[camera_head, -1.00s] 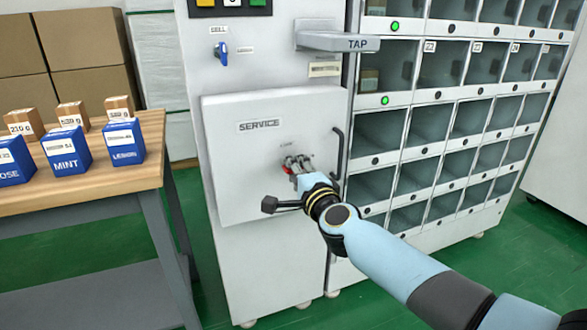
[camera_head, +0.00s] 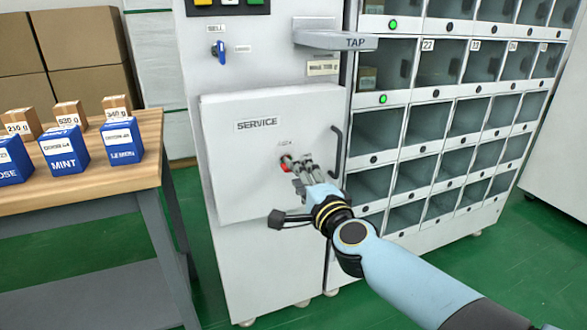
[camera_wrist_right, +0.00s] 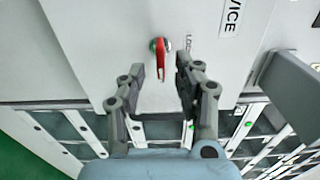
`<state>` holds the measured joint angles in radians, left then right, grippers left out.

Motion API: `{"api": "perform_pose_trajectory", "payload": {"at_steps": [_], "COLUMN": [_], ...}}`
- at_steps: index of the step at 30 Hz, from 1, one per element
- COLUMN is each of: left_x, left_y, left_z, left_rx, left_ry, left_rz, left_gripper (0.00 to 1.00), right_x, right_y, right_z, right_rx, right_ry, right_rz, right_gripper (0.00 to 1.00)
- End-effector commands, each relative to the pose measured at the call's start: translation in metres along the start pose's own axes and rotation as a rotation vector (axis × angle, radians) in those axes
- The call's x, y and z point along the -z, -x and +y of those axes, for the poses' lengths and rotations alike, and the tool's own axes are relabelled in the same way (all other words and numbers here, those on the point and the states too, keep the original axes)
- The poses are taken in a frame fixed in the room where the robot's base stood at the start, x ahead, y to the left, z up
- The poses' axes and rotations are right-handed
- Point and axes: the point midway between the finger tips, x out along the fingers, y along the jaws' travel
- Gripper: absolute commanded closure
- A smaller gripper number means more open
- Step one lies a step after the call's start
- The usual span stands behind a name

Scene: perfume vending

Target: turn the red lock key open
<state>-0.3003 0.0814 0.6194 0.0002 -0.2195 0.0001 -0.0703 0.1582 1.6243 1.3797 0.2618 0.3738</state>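The red lock key (camera_head: 284,167) sits in a round lock under a small label on the white service door (camera_head: 235,185). In the right wrist view the key (camera_wrist_right: 160,60) points down the picture from its round lock, beside the rotated LOCK label. My right gripper (camera_head: 301,170) is in front of the lock, just right of the key in the head view. In the wrist view my right gripper (camera_wrist_right: 160,72) is open, one finger on each side of the key's free end, with gaps visible on both sides. My left gripper is not in view.
A dark door handle (camera_head: 336,152) is right of the lock. A grey TAP spout (camera_head: 335,41) juts out above. A blue SELL key (camera_head: 220,50) sits higher up. Glass-fronted compartments (camera_head: 430,122) stand right. A wooden table (camera_head: 95,185) with boxes is at left.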

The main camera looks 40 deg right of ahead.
Motion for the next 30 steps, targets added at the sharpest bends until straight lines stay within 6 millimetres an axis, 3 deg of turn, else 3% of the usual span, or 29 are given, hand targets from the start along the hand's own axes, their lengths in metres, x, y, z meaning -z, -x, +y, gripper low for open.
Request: {"api": "perform_pose_trajectory", "payload": {"at_steps": [6,12,30], "left_x": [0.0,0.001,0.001], "left_y": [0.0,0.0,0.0], "left_z": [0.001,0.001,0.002], "left_rx": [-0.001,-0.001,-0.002], "left_ry": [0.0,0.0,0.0], "left_rz": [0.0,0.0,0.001], "left_gripper": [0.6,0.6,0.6], "right_x": [0.0,0.0,0.0], "right_y": [0.048,0.071,0.074], "right_z": [0.001,0.0,-0.001], "right_rx": [-0.003,-0.001,0.0], "right_ry": [-0.001,0.0,-0.001], "right_rz": [0.0,0.0,0.0], "right_gripper": [0.67,0.67,0.67]}}
